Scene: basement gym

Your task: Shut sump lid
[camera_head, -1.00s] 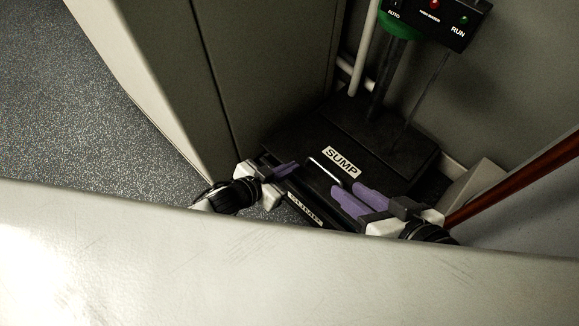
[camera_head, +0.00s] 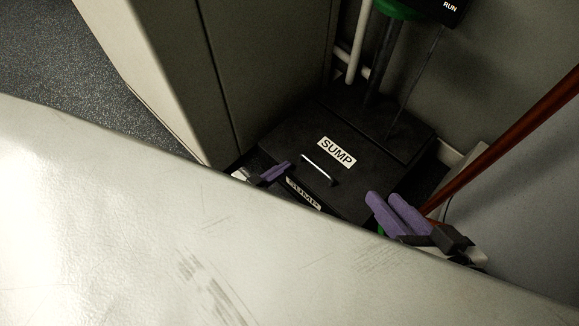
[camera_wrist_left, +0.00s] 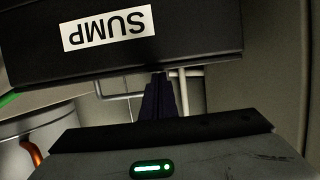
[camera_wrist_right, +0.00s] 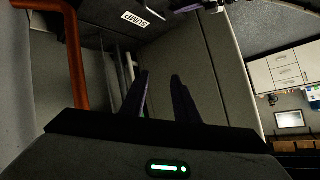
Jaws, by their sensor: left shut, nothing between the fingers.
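The black sump lid (camera_head: 349,181) lies on the sump box in the corner and looks flat; I cannot tell whether a thin gap is left. It bears a white SUMP label (camera_head: 337,152) and a metal bar handle (camera_head: 320,170). The box front has a second SUMP label (camera_head: 303,193), upside down in the left wrist view (camera_wrist_left: 107,27). My left gripper (camera_head: 287,165) is shut and empty beside the box's front left. My right gripper (camera_head: 382,196) is open and empty at the lid's right front, apart from the handle; its spread fingers show in the right wrist view (camera_wrist_right: 162,76).
A large pale padded surface (camera_head: 190,225) fills the foreground and hides both arms. A grey cabinet (camera_head: 270,70) stands left of the box. A red-brown pole (camera_head: 510,140) slants at the right. Pipes (camera_head: 356,45) and a dark post (camera_head: 385,60) rise behind the lid.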

